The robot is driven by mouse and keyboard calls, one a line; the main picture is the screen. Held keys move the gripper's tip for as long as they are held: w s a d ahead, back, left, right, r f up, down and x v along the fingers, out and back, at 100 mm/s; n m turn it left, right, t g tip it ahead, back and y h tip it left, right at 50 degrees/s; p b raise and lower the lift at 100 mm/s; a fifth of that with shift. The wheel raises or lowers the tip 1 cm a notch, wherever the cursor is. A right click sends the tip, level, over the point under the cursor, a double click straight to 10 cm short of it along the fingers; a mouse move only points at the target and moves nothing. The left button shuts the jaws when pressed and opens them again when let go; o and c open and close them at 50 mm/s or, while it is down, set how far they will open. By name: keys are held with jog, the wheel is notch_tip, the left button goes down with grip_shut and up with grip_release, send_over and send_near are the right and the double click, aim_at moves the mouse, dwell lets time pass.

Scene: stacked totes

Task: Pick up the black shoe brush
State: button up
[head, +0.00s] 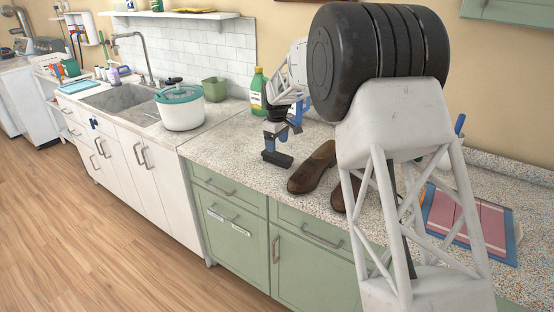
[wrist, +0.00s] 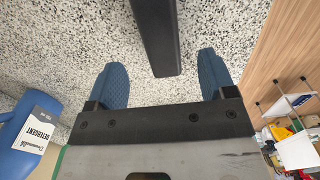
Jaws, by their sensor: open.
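The black shoe brush (head: 277,159) lies on the speckled counter near its front edge, directly below my gripper (head: 277,146) in the head view. In the wrist view the brush (wrist: 158,35) is a long dark bar coming in from the top edge. Its near end lies between the two blue fingers of my gripper (wrist: 162,78), with speckled counter showing on both sides. My gripper is open and does not hold the brush. The head view does not show clearly whether a finger touches it.
A brown shoe (head: 313,168) lies close to the right of the brush, with another partly hidden behind my arm. A blue detergent bottle (wrist: 22,135) is at the left of the wrist view. A green bottle (head: 258,92) and a white pot (head: 180,109) stand further left.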

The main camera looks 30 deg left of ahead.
aim_at(277, 154)
jog(key=shift+f, duration=0.7)
jog(key=shift+f, duration=0.1)
jog(key=shift+d+f, duration=0.1)
jog(key=shift+f, duration=2.4)
jog(key=c, duration=1.1)
jog(key=shift+r, duration=0.2)
notch_tip(277, 154, up, 10)
jog(key=shift+f, duration=0.15)
